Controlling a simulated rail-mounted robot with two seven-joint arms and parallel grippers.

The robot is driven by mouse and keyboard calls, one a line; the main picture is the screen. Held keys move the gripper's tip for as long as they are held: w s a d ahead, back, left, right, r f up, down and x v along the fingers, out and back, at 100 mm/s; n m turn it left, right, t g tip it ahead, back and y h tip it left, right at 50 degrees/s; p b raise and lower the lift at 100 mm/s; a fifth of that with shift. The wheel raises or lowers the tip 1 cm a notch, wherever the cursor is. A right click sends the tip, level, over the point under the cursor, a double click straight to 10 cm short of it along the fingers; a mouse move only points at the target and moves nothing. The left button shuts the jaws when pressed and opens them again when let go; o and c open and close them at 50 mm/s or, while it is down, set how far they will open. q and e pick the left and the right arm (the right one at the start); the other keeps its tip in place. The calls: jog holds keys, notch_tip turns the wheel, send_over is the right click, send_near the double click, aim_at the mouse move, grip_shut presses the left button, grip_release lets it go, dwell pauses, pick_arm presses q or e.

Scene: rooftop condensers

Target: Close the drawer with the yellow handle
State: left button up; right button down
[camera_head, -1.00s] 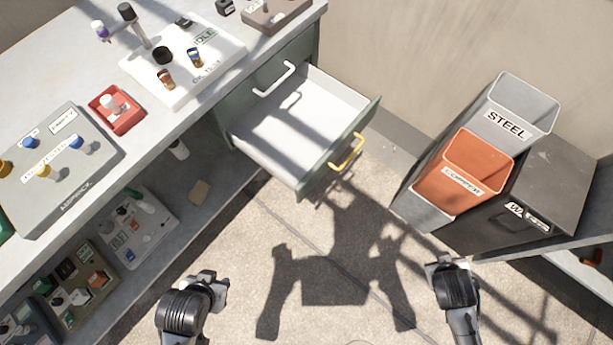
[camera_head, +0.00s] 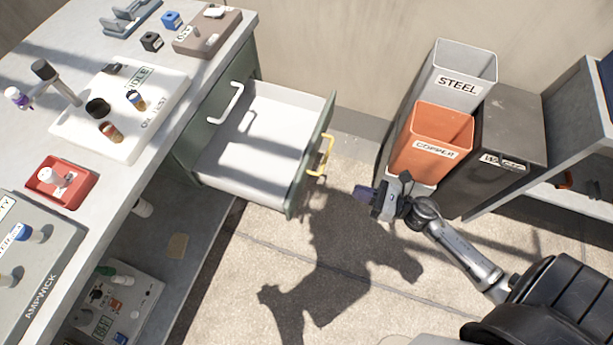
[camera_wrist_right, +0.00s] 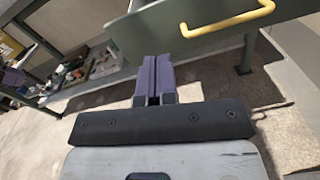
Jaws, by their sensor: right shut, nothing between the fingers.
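The drawer (camera_head: 257,140) with the yellow handle (camera_head: 321,156) stands pulled well out of the green cabinet under the bench, and it looks empty inside. My right gripper (camera_head: 364,194) is shut and empty, just to the right of and below the yellow handle in the head view, apart from it. In the right wrist view its purple fingers (camera_wrist_right: 154,80) are together, pointing toward the drawer front (camera_wrist_right: 165,30), with the yellow handle (camera_wrist_right: 228,22) above and to the right of them. My left gripper is not in view.
Right of my right gripper stand a grey STEEL bin (camera_head: 458,75), an orange COPPER bin (camera_head: 432,140) and a dark bin (camera_head: 515,130). A white panel (camera_head: 75,135) and a red tray (camera_head: 45,190) sit on the bench. The floor before the drawer is clear.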

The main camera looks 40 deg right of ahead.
jog(key=n, duration=0.1)
jog(key=n+b, duration=0.1)
jog(key=b, duration=0.1)
send_near(302, 175)
jog(key=shift+y, duration=0.4)
jog(key=x, duration=0.5)
jog(key=shift+w+f, duration=0.3)
jog(key=shift+w, duration=0.1)
jog(key=shift+x, duration=0.8)
jog(key=shift+w, duration=0.15)
